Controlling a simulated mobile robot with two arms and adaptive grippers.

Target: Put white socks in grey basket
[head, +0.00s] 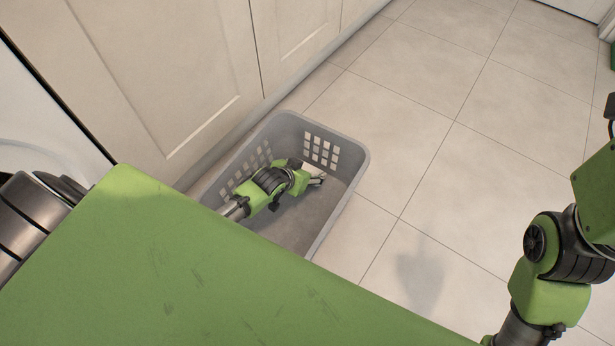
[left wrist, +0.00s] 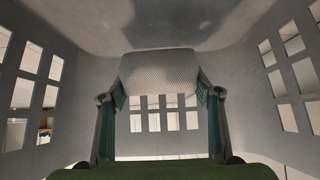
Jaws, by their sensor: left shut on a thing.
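The grey basket (head: 352,152) stands on the floor beside the cabinets, with square holes in its walls. My left gripper (head: 316,180) reaches down inside it, toward its far end. In the left wrist view, the gripper's two teal-padded fingers are shut on a white textured cloth, a white sock (left wrist: 160,72). The sock is held between the fingers, within the basket walls. Only a small pale part shows near the fingers in the head view. I cannot tell whether it touches the basket floor. My right arm is at the right edge, but its gripper is out of view.
White cabinet doors (head: 150,70) run along the left side of the basket. A pale round-fronted appliance (head: 35,120) is at the far left. The tiled floor (head: 430,130) to the right of and beyond the basket is clear.

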